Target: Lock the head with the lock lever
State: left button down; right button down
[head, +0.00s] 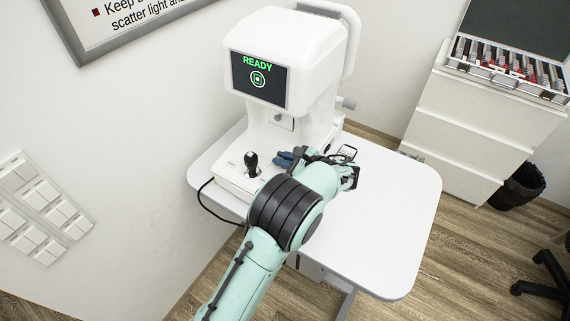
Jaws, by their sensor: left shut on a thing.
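A white eye-test machine with its head (290,55) on top stands on a white table (385,215). Its screen (259,79) shows a green "READY" and a round green symbol. A black joystick (251,164) stands on the front of its base. My left gripper (284,159) is at the right side of the base, right of the joystick, with dark blue fingers pointing left. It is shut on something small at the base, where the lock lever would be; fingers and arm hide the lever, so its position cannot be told. My right gripper is not in view.
A black cable (207,204) hangs from the base over the table's left edge. The table's right part is clear. A white drawer cabinet (470,120) with an open lens case (510,68) stands at the right, beside a black bin (519,186).

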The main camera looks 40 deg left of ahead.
pick_arm(q)
jog(key=shift+s+f+n+t+b, duration=0.2)
jog(key=shift+s+n+t+b, duration=0.2)
jog(key=shift+n+b, duration=0.55)
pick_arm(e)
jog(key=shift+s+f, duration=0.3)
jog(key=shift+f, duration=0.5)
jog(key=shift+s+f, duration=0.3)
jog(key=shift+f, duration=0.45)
pick_arm(q)
jog(key=c, duration=1.1)
grip_release()
jog(key=shift+d, duration=0.1)
jog(key=shift+d+r, duration=0.15)
jog(key=shift+d, duration=0.1)
jog(key=v, duration=1.2)
jog(key=shift+s+d, duration=0.1)
jog(key=shift+d, duration=0.35)
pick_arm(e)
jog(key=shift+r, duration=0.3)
